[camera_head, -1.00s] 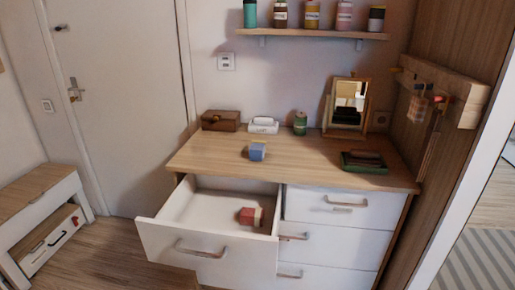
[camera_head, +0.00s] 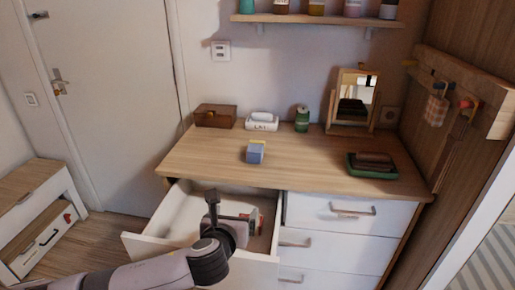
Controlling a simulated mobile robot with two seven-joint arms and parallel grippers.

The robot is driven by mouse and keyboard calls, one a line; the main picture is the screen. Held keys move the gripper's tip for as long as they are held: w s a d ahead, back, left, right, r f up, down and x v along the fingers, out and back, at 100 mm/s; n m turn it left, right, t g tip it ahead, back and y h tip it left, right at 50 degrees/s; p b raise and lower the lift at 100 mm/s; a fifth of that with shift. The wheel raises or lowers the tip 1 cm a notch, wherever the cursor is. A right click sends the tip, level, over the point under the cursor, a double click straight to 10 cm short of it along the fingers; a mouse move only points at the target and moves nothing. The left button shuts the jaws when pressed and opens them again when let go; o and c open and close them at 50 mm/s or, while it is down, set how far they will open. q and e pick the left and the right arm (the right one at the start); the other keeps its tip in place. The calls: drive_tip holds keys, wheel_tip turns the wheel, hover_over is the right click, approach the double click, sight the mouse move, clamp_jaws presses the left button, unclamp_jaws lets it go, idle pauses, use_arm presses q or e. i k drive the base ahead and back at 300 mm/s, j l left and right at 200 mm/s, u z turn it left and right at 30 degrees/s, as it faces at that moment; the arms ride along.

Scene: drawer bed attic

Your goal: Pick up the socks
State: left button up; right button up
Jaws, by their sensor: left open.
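A small red folded bundle (camera_head: 261,223), which looks like socks, lies in the open top-left drawer (camera_head: 170,248) of the dresser. My right gripper is not in view.
The wooden dresser top (camera_head: 200,155) holds a brown box (camera_head: 215,115), a tissue box (camera_head: 262,121), a green can (camera_head: 302,118), a mirror (camera_head: 352,100) and a green tray (camera_head: 353,168). A shelf (camera_head: 300,20) hangs above. The dresser top's left front is clear.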

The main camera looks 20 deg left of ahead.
sight(255, 151)
drive_tip(key=i+j, duration=0.15)
drive_tip(key=i, duration=0.25)
drive_tip(key=i+j, duration=0.2)
drive_tip(key=i, duration=0.2)
